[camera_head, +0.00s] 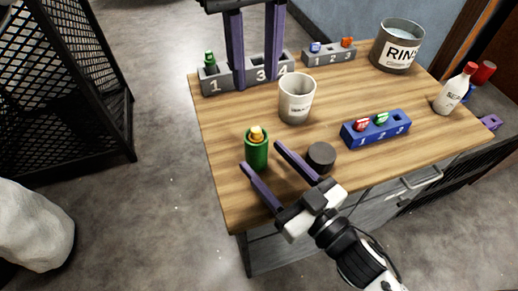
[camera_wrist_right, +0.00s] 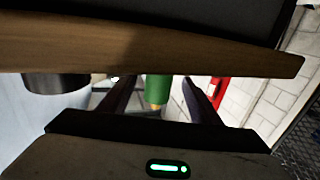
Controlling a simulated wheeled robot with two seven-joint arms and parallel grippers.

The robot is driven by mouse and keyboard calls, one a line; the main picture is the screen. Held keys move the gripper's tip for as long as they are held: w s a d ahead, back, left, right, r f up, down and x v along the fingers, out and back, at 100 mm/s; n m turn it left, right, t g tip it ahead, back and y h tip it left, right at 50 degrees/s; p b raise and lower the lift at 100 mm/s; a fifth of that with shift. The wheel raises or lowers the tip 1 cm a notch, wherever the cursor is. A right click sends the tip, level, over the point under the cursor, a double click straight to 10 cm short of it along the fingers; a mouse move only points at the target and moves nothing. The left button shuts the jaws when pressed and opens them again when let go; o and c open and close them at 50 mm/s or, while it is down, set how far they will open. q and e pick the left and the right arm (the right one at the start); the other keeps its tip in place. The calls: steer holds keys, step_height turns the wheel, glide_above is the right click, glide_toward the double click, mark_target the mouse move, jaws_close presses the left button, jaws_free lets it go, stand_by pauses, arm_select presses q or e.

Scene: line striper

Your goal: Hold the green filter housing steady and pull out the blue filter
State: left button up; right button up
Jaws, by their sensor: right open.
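The green filter housing (camera_head: 256,154) stands upright near the table's front left edge, with an orange-yellow piece (camera_head: 256,133) in its top. No blue filter shows in it. My right gripper (camera_head: 262,155) is open, its purple fingertips at either side of the housing, with no clear contact. The right wrist view shows the green housing (camera_wrist_right: 158,88) between the fingers, seen upside down. A small blue piece (camera_head: 315,47) sits in slot 1 of the small grey rack (camera_head: 330,58). My left gripper (camera_head: 255,82) is open and empty, pointing down over the long grey rack.
The long grey rack (camera_head: 216,84) holds a green piece (camera_head: 210,61) in slot 1. A cup (camera_head: 296,103), dark round puck (camera_head: 321,156), blue rack (camera_head: 365,134), white bottle (camera_head: 452,95) and rinse pot (camera_head: 396,52) stand around. Bare wood lies left of the cup.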

mark_target(256, 129)
steer(key=shift+x, duration=2.25)
steer(key=c, duration=1.4)
arm_select(q)
steer(key=shift+o, duration=0.4)
steer(key=shift+f+m, duration=0.3)
steer(key=shift+f, duration=0.1)
steer(key=shift+m, duration=0.5)
steer(key=shift+f, duration=5.8)
